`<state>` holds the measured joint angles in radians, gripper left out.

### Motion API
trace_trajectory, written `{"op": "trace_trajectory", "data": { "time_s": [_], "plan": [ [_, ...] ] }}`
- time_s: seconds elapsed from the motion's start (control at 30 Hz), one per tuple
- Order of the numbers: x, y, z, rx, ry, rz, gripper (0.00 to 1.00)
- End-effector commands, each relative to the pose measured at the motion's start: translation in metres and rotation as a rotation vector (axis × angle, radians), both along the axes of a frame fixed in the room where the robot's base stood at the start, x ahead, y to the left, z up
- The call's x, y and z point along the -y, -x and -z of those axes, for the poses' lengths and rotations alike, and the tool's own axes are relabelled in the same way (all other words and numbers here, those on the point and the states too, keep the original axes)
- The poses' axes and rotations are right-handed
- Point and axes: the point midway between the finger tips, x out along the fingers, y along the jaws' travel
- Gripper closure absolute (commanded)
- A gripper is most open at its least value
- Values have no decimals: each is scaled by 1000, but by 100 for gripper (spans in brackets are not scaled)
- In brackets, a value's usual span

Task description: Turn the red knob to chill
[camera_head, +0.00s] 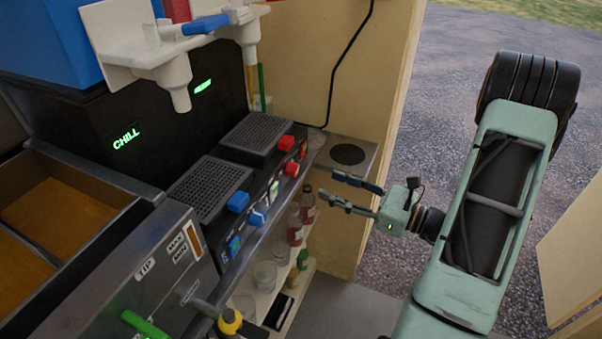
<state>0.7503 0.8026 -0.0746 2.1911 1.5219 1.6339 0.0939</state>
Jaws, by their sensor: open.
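A red knob (292,169) sits on the front panel of the black slush machine (150,135), on its right half. A red block (286,143) sits just above it by the right drip grille. A green lit "CHILL" sign (127,139) shows on the left of the machine; a second green lit sign (203,87) at the right is too small to read. I cannot read the knob's setting. My gripper (329,184) is open and empty, to the right of the red knob, its fingers pointing left toward the machine and apart from the knob.
A blue block (237,202) and blue knob (257,218) sit on the left half. White taps (171,65) overhang the grilles. Bottles (295,228) and glasses stand on a shelf below. A wooden wall (310,75) rises behind; open ground lies right.

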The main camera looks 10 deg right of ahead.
Motion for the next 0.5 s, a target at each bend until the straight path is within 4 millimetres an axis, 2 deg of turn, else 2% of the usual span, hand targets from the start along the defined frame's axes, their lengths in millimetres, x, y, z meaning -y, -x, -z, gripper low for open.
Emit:
{"op": "trace_trajectory", "data": {
  "time_s": [0.2,0.5],
  "plan": [
    [-34,-29,0,0,0,-7,58],
    [-63,-57,0,1,1,-4,58]
  ]
}}
